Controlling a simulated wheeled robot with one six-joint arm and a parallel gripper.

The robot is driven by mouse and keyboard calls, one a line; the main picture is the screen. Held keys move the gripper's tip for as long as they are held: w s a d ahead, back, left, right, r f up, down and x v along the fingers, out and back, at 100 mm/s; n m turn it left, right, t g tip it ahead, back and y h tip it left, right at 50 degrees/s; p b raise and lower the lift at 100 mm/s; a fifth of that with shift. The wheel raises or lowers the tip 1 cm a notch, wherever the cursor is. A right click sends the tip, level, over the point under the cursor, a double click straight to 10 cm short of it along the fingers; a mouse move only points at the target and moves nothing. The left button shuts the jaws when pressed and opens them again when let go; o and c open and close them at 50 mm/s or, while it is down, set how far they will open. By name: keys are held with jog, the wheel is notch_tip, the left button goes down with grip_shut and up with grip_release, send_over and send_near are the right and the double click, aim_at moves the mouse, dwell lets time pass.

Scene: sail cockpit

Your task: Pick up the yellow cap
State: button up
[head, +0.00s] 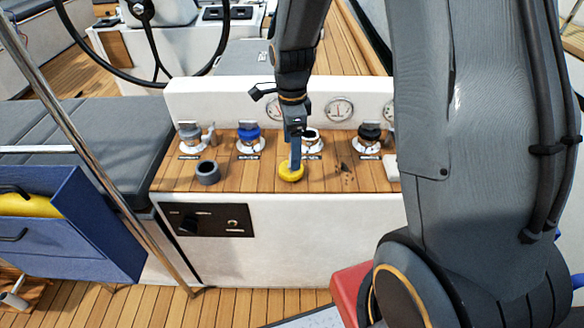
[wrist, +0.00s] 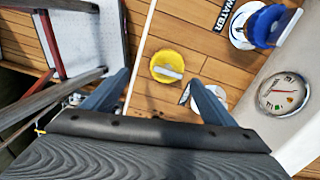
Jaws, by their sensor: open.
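The yellow cap (head: 290,174) lies on the wooden top of the console, near its front edge. In the head view my gripper (head: 296,158) hangs directly above it and hides part of its far side. In the wrist view the yellow cap (wrist: 162,60) is round, with a pale bar across it. It sits just beyond my open fingers (wrist: 156,90), roughly centred between them. Nothing is between the fingers. Whether a finger touches the cap cannot be told.
A loose grey ring-like cap (head: 208,172) lies to the left. Behind stand fittings with a grey top (head: 190,135), a blue cap (head: 249,133) and a black cap (head: 370,134). A white panel with gauges (head: 340,108) rises behind them. A steel rail (head: 100,170) slants at left.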

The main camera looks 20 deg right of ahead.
jog(key=shift+w+f+m, duration=0.3)
jog(key=shift+w+m, duration=0.3)
jog(key=shift+m, duration=0.3)
jog(key=shift+f, duration=0.3)
jog(key=shift+w+d+f+p, duration=0.1)
jog(key=shift+f+p, duration=0.5)
jog(key=shift+f, duration=1.25)
jog(key=shift+w+d+f+p, duration=0.1)
jog(key=shift+f+p, duration=0.5)
jog(key=shift+f, duration=1.2)
jog(key=c, duration=1.3)
